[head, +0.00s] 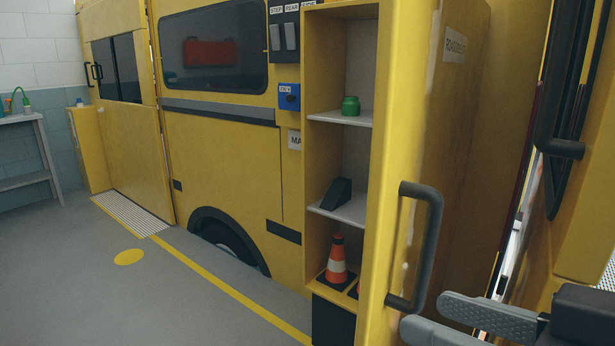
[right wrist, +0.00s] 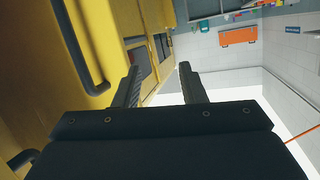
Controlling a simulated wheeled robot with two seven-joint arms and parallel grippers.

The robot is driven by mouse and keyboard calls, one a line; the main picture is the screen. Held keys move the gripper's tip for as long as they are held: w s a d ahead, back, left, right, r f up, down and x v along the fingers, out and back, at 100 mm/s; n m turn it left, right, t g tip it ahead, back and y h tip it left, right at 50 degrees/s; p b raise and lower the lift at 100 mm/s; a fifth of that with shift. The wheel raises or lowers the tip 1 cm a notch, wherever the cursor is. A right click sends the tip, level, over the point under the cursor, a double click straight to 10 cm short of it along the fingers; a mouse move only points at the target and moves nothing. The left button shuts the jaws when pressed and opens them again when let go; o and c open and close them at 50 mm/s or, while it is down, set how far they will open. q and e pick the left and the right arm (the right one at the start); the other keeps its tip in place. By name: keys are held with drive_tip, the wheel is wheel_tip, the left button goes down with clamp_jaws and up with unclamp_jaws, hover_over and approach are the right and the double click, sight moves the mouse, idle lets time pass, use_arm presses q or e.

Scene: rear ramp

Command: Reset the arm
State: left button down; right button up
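My right gripper (head: 428,315) comes in at the lower right of the head view. Its two grey fingers are apart with nothing between them, just right of and near the foot of a dark door handle (head: 430,240). In the right wrist view the gripper (right wrist: 158,68) also shows a clear gap between its fingers. My left gripper is in neither view.
The handle is on the yellow vehicle's open locker door (head: 383,190). The open locker holds a green jar (head: 351,106), a black wedge (head: 337,194) and an orange cone (head: 337,260). Grey floor (head: 150,300) is clear at left. A bench (head: 35,150) stands far left.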

drive_tip(key=w+d+f+m+g+h, duration=0.1)
drive_tip(key=w+d+f+m+h, duration=0.15)
drive_tip(key=f, duration=0.65)
drive_tip(key=w+d+f+m+g+h, duration=0.2)
drive_tip(key=w+d+f, duration=0.15)
drive_tip(key=f, duration=0.55)
drive_tip(key=s+d+f+m+g+h+p, duration=0.1)
drive_tip(key=s+d+f+m+g, duration=0.1)
drive_tip(key=f, duration=0.5)
drive_tip(key=s+d+f+m+g, duration=0.1)
drive_tip(key=s+d+f+m, duration=0.15)
drive_tip(key=f, duration=0.35)
wheel_tip(320, 180, up, 23)
drive_tip(key=n+p, duration=0.1)
drive_tip(key=p, duration=2.1)
drive_tip(key=shift+a+p, duration=0.4)
drive_tip(key=shift+f, duration=0.1)
